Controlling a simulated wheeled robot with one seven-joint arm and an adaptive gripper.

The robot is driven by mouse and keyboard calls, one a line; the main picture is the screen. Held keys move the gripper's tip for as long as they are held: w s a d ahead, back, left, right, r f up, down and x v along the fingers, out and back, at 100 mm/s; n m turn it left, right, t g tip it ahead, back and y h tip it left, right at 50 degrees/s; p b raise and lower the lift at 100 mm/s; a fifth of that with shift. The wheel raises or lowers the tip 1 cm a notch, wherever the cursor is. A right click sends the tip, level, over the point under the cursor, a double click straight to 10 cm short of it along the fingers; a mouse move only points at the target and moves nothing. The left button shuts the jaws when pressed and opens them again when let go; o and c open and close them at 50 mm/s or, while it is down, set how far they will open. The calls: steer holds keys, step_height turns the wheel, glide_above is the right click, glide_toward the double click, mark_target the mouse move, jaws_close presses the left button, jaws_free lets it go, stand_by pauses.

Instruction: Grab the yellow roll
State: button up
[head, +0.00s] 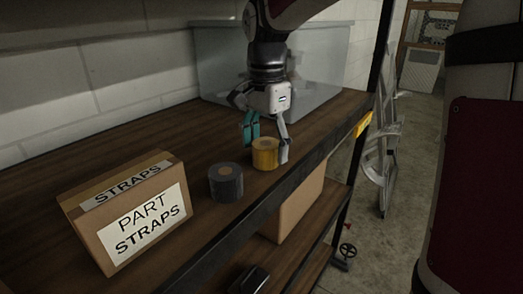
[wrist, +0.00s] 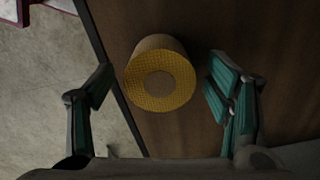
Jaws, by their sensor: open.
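The yellow roll (head: 264,153) stands upright on the wooden shelf, near its front edge. In the wrist view the yellow roll (wrist: 160,82) shows its round end with a brown core, between the two fingers. My gripper (head: 268,148) is open and points down at the roll. In the wrist view my gripper (wrist: 160,92) has one teal-padded finger on each side of the roll. A gap shows on both sides, narrower at the left finger.
A dark grey roll (head: 226,183) stands just left of the yellow roll. A cardboard box marked "PART STRAPS" (head: 91,232) sits further left. A translucent bin (head: 218,62) stands behind my gripper. The shelf's dark front rail (head: 262,196) runs close to the rolls.

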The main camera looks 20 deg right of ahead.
steer(key=shift+f, duration=0.35)
steer(key=shift+c, duration=0.6)
steer(key=c, duration=1.2)
steer(key=shift+r, duration=0.1)
